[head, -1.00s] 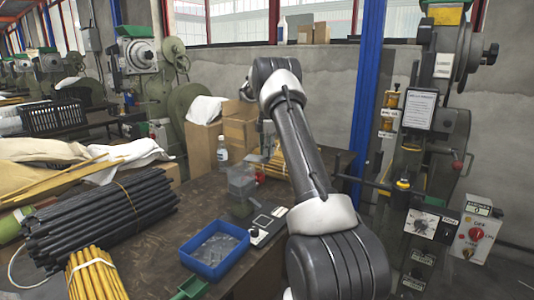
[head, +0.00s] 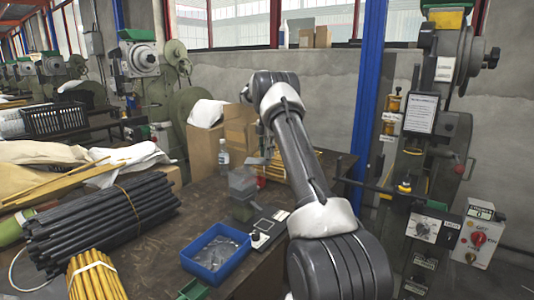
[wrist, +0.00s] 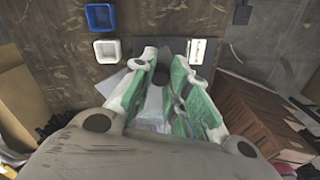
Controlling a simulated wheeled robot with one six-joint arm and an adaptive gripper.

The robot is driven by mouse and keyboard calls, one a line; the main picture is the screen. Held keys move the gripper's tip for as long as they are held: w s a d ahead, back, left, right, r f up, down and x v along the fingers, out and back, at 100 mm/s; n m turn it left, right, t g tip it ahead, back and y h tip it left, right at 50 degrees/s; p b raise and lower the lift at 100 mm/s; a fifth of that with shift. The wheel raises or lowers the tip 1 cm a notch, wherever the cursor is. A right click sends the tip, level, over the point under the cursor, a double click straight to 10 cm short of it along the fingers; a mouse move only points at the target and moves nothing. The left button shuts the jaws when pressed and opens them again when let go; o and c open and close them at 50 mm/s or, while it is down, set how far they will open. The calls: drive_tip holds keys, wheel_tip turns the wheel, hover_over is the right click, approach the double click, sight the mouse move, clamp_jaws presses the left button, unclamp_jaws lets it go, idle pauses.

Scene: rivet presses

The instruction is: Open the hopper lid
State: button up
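The hopper (head: 243,182) is a small clear box on a dark grey base on the brown workbench. In the head view a pale flap shows at its upper right, near my gripper; I cannot tell whether this is its lid standing raised. In the wrist view my gripper (wrist: 165,62) has green-padded fingers spread apart over the hopper. Clear, pale surfaces (wrist: 152,108) show between and beside the fingers. I see nothing clearly clamped. My arm hides most of the gripper in the head view.
A blue tray (head: 216,253) of small parts and a switch box (head: 268,228) stand in front of the hopper. A bottle (head: 223,157) and cardboard boxes (head: 238,130) stand behind. Bundled black rods (head: 100,222) lie left. A press (head: 410,180) stands right.

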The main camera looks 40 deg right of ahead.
drive_tip(key=o, duration=0.4)
wheel_tip(320, 180, up, 12)
idle(0.5)
idle(0.3)
